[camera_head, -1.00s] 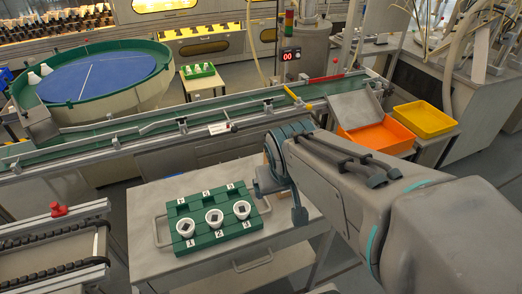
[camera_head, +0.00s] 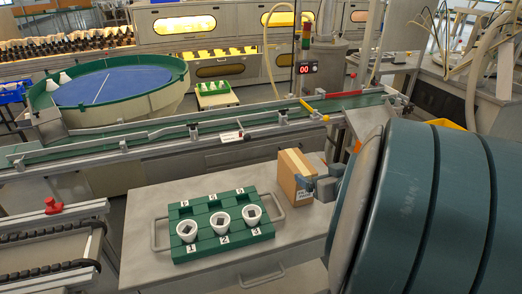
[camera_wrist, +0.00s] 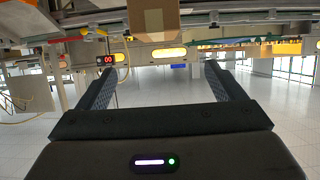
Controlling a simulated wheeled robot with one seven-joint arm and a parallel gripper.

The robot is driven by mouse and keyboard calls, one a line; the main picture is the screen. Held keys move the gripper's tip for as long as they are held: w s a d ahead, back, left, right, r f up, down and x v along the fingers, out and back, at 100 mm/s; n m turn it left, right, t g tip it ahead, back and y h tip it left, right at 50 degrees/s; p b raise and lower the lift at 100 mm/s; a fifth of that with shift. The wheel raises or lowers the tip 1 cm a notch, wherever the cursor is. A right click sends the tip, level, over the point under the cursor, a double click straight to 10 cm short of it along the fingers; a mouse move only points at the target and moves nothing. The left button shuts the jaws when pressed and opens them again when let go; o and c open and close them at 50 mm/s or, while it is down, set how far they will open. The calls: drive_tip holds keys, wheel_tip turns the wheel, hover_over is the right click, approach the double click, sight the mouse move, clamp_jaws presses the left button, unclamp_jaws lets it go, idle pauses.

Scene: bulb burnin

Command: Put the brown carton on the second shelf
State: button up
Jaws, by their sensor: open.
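The brown carton (camera_head: 293,176) stands upright on the right part of the grey cart top (camera_head: 150,270), with a pale label low on its front. It also shows at the top of the wrist view (camera_wrist: 154,18), which is upside down. My gripper (camera_head: 318,187) is at the carton's right side in the head view; whether it touches is unclear. In the wrist view my gripper (camera_wrist: 158,78) has its two fingers wide apart with nothing between them, and the carton lies beyond the fingertips. I cannot make out which surface is the second shelf.
A green rack (camera_head: 218,228) with three white cups in its numbered front row stands left of the carton. Cart handles stick up at both sides. A conveyor (camera_head: 170,137) runs behind the cart, and a roller track (camera_head: 50,245) lies at left. My arm covers the right side.

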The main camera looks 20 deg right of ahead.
sight(298, 162)
drive_tip(key=p+x, duration=0.6)
drive_tip(key=x, duration=0.1)
drive_tip(key=shift+w+f+p, duration=0.2)
drive_tip(key=shift+p, duration=0.15)
drive_tip(key=shift+x, duration=3)
drive_tip(key=shift+d, duration=0.15)
drive_tip(key=c, duration=1.4)
drive_tip(key=shift+c, duration=1.3)
